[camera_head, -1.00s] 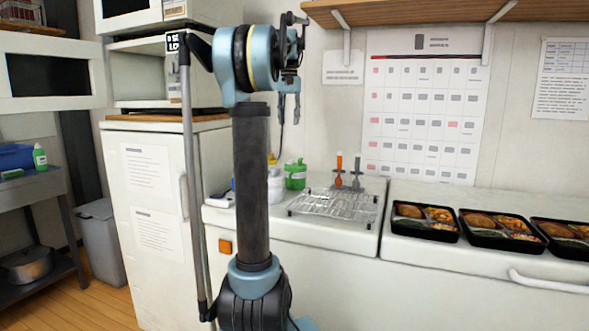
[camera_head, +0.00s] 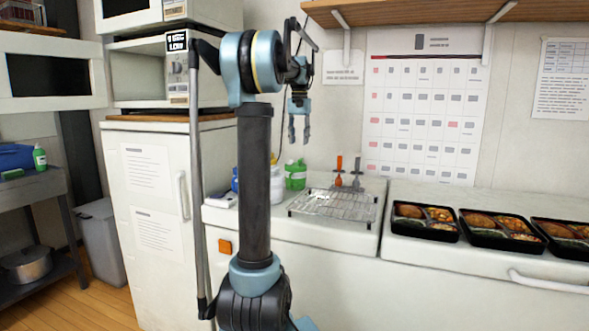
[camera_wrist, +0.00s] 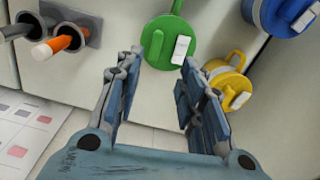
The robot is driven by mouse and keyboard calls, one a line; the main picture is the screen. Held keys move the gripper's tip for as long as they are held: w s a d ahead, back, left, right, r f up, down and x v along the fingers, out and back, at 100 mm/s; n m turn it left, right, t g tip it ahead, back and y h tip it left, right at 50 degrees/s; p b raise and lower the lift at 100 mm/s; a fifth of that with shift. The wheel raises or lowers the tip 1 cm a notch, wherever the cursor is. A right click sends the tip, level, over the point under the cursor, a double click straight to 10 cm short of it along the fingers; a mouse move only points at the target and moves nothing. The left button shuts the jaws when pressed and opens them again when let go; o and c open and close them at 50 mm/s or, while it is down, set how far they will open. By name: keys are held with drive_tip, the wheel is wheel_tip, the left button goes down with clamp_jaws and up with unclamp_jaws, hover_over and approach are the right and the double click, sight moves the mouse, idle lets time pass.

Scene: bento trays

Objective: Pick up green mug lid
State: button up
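The green mug (camera_head: 295,178) stands on the counter behind the left end of the wire rack. Its round green lid (camera_wrist: 166,33) shows from above in the wrist view, with a raised green tab and a white piece on top. My gripper (camera_head: 299,138) hangs pointing down, above the green mug in the head view. In the wrist view my gripper (camera_wrist: 160,68) is open and empty, its two fingers apart. The lid lies beyond the fingertips, roughly between them and untouched as far as I can see.
A yellow mug (camera_wrist: 223,72) is close by the right finger, and a blue mug (camera_wrist: 268,14) is farther right. An orange-handled utensil (camera_wrist: 55,46) stands in a holder at left. The wire rack (camera_head: 330,205) and several bento trays (camera_head: 425,234) lie to the right.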

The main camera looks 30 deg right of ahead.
sight(300, 159)
wheel_tip(300, 159, down, 2)
drive_tip(key=shift+f, duration=0.2)
drive_tip(key=shift+s+d+f, duration=0.1)
drive_tip(key=shift+s+f, duration=0.1)
drive_tip(key=shift+f, duration=1.1)
drive_tip(key=shift+s+f, duration=0.2)
drive_tip(key=shift+f, duration=1.1)
clamp_jaws()
